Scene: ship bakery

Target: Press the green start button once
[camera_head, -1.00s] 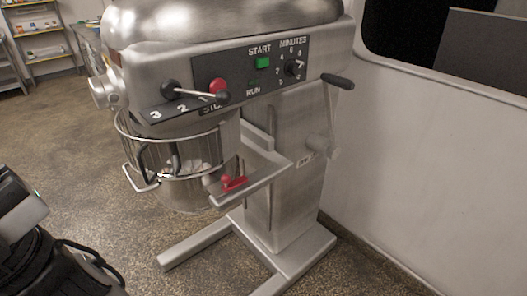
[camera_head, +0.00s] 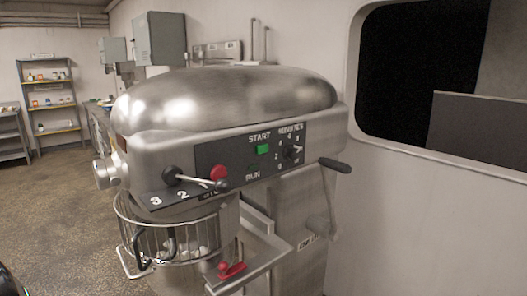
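The green start button (camera_head: 263,149) sits on the dark control panel (camera_head: 232,163) of a large metal mixer (camera_head: 225,100), under the word START. A round black minutes dial (camera_head: 292,152) is to its right. The word RUN is below the green button. Nothing covers the button. My gripper is not in view; only a small dark shape shows at the bottom left corner.
A wire bowl guard (camera_head: 165,232) and a red-handled latch (camera_head: 231,270) are below the panel. A crank with a black handle (camera_head: 335,165) sticks out at the right, near the wall with a dark window (camera_head: 415,60). Shelves (camera_head: 48,95) stand at the back left, with open floor before them.

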